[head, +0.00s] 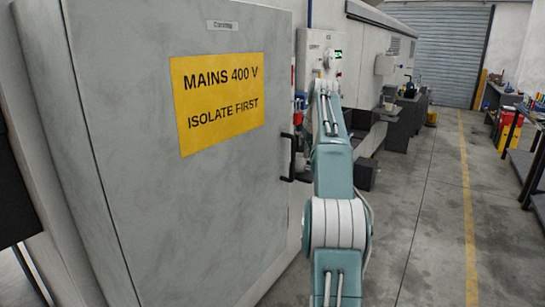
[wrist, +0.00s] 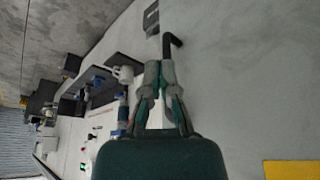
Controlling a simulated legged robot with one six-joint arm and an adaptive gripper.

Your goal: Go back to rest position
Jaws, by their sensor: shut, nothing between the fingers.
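My gripper (wrist: 160,68) shows in the wrist view with its two grey-tipped fingers together and nothing between them. In that view the bent black door handle (wrist: 172,42) lies just beyond the fingertips; I cannot tell if they touch. In the head view my teal and white arm (head: 333,165) reaches forward to the right of the grey cabinet door, and my gripper is hidden behind the arm. The black handle also shows in the head view (head: 290,157), at the door's right edge, left of my arm.
The grey cabinet (head: 220,190) with a yellow "MAINS 400 V" sign (head: 218,100) fills the left; its door looks shut. A white box with a green display (head: 325,62) is behind the arm. Benches line both sides. The floor (head: 430,220) on the right is clear.

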